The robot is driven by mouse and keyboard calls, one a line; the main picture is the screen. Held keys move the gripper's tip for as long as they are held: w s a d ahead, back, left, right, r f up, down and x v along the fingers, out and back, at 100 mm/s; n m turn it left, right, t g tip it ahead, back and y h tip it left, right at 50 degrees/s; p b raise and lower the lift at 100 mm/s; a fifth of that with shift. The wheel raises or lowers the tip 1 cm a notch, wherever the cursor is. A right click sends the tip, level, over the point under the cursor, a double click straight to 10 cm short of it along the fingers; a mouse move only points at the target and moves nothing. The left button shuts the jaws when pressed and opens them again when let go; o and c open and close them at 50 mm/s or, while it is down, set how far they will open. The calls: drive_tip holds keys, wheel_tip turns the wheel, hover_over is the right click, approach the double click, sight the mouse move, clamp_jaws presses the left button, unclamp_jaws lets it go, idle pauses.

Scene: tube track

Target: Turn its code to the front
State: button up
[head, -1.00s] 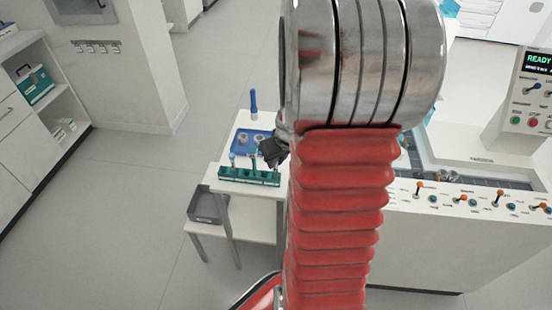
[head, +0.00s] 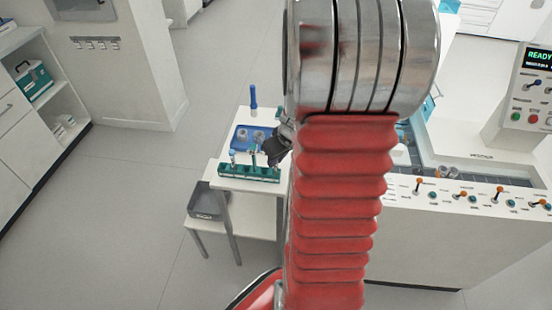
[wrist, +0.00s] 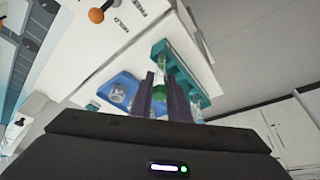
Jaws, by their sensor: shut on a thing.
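My gripper (wrist: 162,98) is shut on a tube with green on it (wrist: 160,82), which shows between the two dark fingers in the wrist view. In the head view my gripper (head: 272,150) is beside the table's rack, partly hidden behind my arm. A thin greenish tube (head: 254,159) stands above the teal rack (head: 262,178) there. The rack also shows in the wrist view (wrist: 189,72), just beyond the fingers. I cannot tell whether the held tube still sits in the rack. No code on it can be made out.
A blue tray (head: 238,145) with metal pieces lies behind the rack. A blue-topped tube (head: 232,157) stands at the rack's left. A tall blue item (head: 253,97) stands at the back. A grey bin (head: 207,201) is below. A control panel (head: 470,200) with switches is right.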

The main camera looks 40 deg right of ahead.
drive_tip(key=n+y, duration=0.2)
drive_tip(key=n, duration=0.4)
idle(0.3)
drive_tip(key=shift+f, duration=0.1)
idle(0.3)
drive_tip(key=o, duration=0.9)
drive_tip(key=v, duration=1.3)
drive_tip(key=shift+d+r, duration=0.3)
drive_tip(key=shift+r, duration=0.05)
